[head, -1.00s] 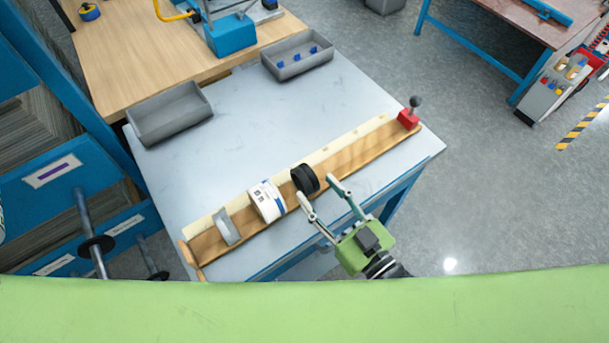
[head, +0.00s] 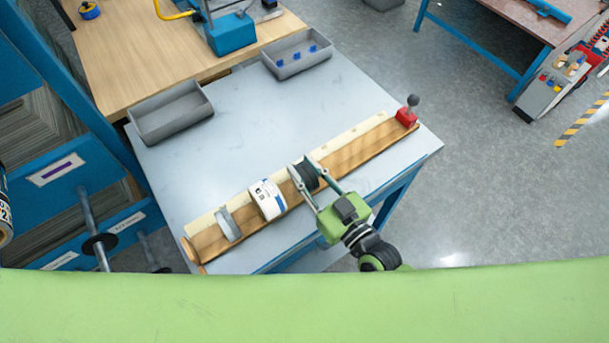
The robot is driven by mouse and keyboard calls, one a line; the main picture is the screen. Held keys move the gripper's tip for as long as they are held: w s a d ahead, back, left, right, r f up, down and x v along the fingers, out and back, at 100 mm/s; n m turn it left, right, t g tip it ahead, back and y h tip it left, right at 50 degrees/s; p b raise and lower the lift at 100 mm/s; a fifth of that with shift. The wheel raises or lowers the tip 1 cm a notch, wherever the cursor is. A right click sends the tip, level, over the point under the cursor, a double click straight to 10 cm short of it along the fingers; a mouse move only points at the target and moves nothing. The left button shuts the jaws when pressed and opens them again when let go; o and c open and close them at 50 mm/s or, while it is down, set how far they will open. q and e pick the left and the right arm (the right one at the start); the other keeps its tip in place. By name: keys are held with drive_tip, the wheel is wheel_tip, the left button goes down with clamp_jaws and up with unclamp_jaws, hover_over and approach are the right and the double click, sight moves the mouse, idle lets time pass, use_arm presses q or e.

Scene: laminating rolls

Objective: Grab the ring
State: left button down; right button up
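The ring (head: 309,177) is a short black cylinder on a long wooden board (head: 350,156) with a cream back strip. It stands just right of a white labelled roll (head: 268,200). My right gripper (head: 304,168) comes from the lower right, with one finger on each side of the ring. The fingers hide parts of the ring's sides, and I cannot tell whether they press on it. The ring still appears to rest on the board. My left gripper is not in view.
A grey metal piece (head: 228,225) stands near the board's left end, and a red block with a knob (head: 406,118) at its right end. Two grey bins (head: 170,112) (head: 297,55) sit at the back of the grey table (head: 235,125). The table middle is clear.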

drive_tip(key=shift+c, duration=0.9)
drive_tip(key=shift+r, duration=0.1)
